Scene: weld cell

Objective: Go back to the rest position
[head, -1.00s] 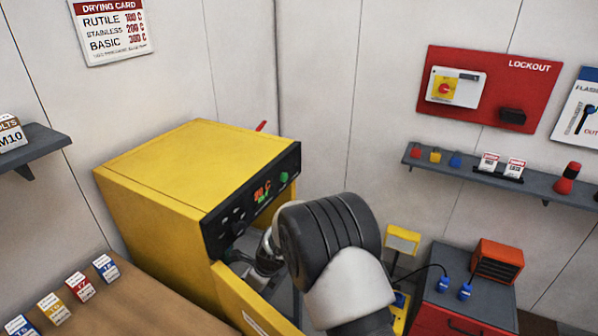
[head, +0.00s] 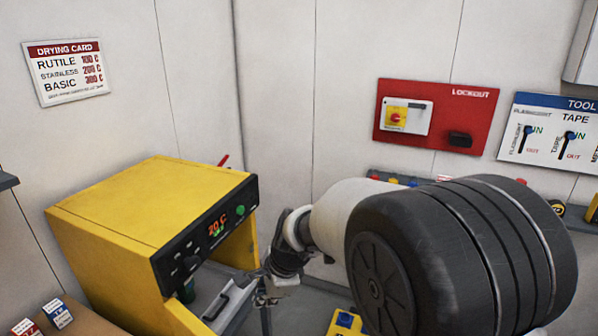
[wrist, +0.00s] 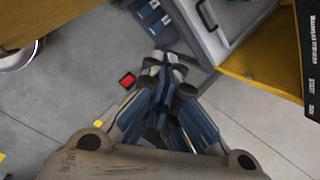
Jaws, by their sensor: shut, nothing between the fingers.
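My gripper (wrist: 165,62) is shut and empty in the wrist view, its fingertips together over the grey floor. In the head view the gripper (head: 266,284) is small and partly hidden, in front of the yellow oven's opening. My dark arm joint fills the lower right of that view. The yellow oven (head: 140,205) stands at the left with its front open and a lit display. A grey drawer or tray with a handle (head: 228,300) shows in its opening; it also shows in the wrist view (wrist: 222,32).
A red lockout board (head: 436,115) and a tool board (head: 550,128) hang on the wall. A shelf with small coloured items is partly hidden behind my arm. Small labelled boxes (head: 57,312) stand on a brown bench at lower left. A red object (wrist: 127,79) lies below my gripper.

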